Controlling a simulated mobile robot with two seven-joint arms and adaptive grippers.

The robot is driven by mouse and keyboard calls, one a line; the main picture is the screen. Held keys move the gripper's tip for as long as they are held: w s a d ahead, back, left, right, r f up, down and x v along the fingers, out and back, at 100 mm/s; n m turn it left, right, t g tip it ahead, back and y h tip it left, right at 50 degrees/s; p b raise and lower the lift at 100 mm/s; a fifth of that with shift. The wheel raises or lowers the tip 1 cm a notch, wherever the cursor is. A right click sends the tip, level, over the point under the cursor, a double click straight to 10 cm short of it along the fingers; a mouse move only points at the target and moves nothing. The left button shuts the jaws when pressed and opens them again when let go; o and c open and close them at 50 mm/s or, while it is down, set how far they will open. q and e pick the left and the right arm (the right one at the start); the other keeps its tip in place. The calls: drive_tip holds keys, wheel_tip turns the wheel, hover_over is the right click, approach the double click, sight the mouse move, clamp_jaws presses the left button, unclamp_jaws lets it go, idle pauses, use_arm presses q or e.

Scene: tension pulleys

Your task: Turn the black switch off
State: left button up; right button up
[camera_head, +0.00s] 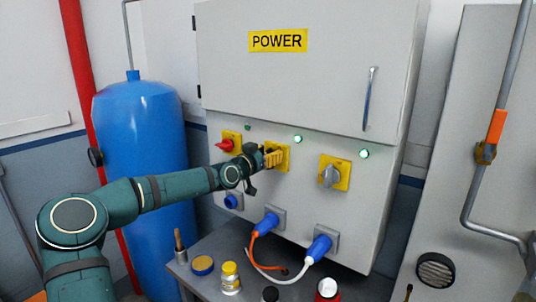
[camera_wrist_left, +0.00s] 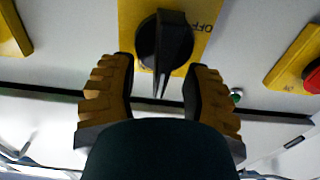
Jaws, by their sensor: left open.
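The black switch (camera_wrist_left: 165,38) is a rotary knob on a yellow plate (camera_wrist_left: 130,12) marked OFF, seen in the left wrist view. Its handle points down in that picture, towards the gap between the fingers. My left gripper (camera_wrist_left: 160,70) is open, with one finger on each side of the handle; I cannot tell whether they touch it. In the head view my left gripper (camera_head: 268,158) is at the middle yellow plate (camera_head: 284,150) of the grey power cabinet (camera_head: 240,85), and it hides the black knob. My right gripper is out of view.
A red switch (camera_head: 224,145) sits left of the gripper and a grey switch (camera_head: 330,175) right of it. Blue plugs (camera_head: 267,221) with cables are below, above a table (camera_head: 215,247) holding small jars. A blue tank (camera_head: 142,140) stands at left.

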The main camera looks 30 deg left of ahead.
use_arm(q)
clamp_jaws()
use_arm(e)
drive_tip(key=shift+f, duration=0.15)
use_arm(q)
drive_tip(key=n+b, duration=0.4)
drive_tip(key=n, duration=0.2)
drive_tip(key=a+f+n+b, duration=0.1)
drive_tip(key=n+b, duration=0.4)
drive_tip(key=n, duration=0.1)
drive_tip(key=a+f+n+b, duration=0.1)
drive_tip(key=n+b, duration=0.3)
drive_tip(key=n, duration=0.1)
drive_tip(key=shift+a+f+n+b, duration=0.15)
drive_tip(key=shift+a+n+b, duration=0.05)
drive_tip(key=shift+n+b, duration=0.2)
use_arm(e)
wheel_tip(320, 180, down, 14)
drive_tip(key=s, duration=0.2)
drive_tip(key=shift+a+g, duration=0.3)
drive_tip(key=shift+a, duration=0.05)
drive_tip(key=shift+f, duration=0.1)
